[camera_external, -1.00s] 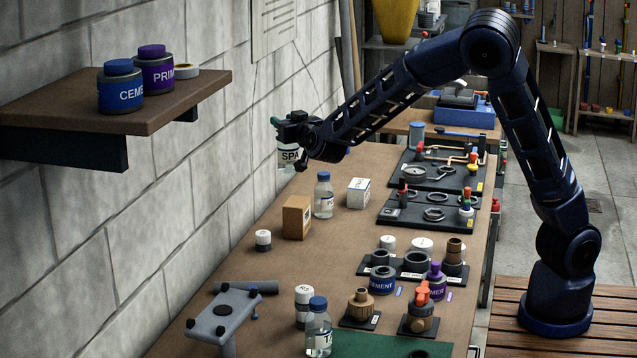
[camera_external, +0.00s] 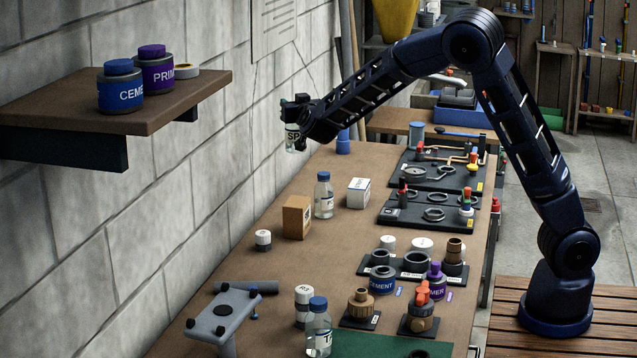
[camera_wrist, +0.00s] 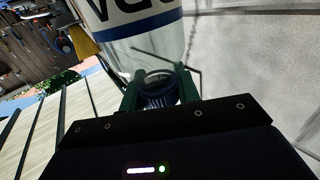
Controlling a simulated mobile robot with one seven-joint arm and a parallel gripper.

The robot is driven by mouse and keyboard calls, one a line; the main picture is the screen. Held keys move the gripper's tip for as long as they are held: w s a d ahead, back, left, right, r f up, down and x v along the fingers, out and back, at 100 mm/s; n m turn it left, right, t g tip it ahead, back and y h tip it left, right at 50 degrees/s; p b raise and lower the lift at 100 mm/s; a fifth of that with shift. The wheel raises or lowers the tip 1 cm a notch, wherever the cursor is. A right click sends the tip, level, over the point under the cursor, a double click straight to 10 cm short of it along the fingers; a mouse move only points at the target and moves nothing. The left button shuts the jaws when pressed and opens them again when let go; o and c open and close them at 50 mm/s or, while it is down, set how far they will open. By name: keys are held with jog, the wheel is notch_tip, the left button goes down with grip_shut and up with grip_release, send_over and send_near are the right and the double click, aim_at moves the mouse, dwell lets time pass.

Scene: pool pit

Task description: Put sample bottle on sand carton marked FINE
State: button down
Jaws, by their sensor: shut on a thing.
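A brown carton (camera_external: 297,217) and a white carton (camera_external: 358,193) stand on the bench below. I cannot read FINE on either.
The bench (camera_external: 270,270) has bare room around the cartons. A blue-capped bottle (camera_external: 323,197) stands between them. A white pot (camera_external: 263,240) is left of the brown carton. Black trays with fittings (camera_external: 430,210) lie right. A wall shelf (camera_external: 160,105) juts out at left.

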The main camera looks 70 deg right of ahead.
notch_tip(320, 180, down, 15)
jog(key=shift+r, duration=0.15)
dwell(0.4)
jog(key=c, duration=1)
grip_release()
